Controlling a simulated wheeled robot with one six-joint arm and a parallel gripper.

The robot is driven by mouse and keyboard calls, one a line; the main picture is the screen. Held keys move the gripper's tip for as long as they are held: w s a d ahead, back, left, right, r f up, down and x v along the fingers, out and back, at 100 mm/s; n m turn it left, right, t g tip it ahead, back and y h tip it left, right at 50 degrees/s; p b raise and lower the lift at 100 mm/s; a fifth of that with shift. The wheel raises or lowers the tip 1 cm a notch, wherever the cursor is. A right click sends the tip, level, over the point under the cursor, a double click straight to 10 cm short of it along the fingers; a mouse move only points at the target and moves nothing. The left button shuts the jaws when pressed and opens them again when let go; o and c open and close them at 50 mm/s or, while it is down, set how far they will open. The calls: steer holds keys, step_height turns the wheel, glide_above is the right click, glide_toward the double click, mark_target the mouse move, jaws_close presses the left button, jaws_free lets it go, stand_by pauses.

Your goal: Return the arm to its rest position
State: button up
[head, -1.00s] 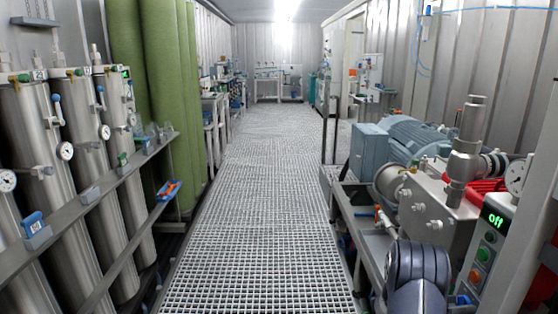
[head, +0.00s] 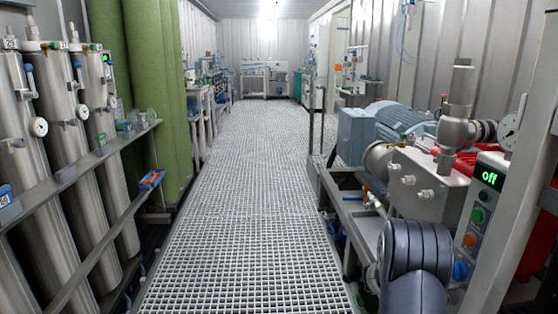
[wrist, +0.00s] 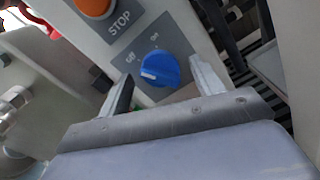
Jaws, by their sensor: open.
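My arm (head: 415,262) shows as a dark grey, bent link at the lower right of the head view, beside the control box. My gripper itself cannot be made out there. In the wrist view my gripper (wrist: 163,86) is open, its two fingers apart with nothing held. A blue rotary knob (wrist: 160,67) on the control box appears between and just beyond the fingertips. Its white mark is on the side of the "off" label. I cannot tell whether the fingers touch it. The knob also shows in the head view (head: 461,270).
The control box (head: 485,200) has a display reading "off" and an orange stop button (head: 469,240). A pump skid with a motor (head: 400,122) stands left of it. Steel cylinders (head: 62,130) line the left wall. The grated aisle (head: 250,200) is clear.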

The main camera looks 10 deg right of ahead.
steer(key=shift+f+m+b, duration=0.25)
steer(key=shift+m+b, duration=0.55)
steer(key=w+a+p, duration=0.1)
steer(key=a+p, duration=0.2)
steer(key=a, duration=0.7)
steer(key=shift+a+r, duration=0.25)
steer(key=shift+a, duration=0.1)
steer(key=shift+a, duration=0.1)
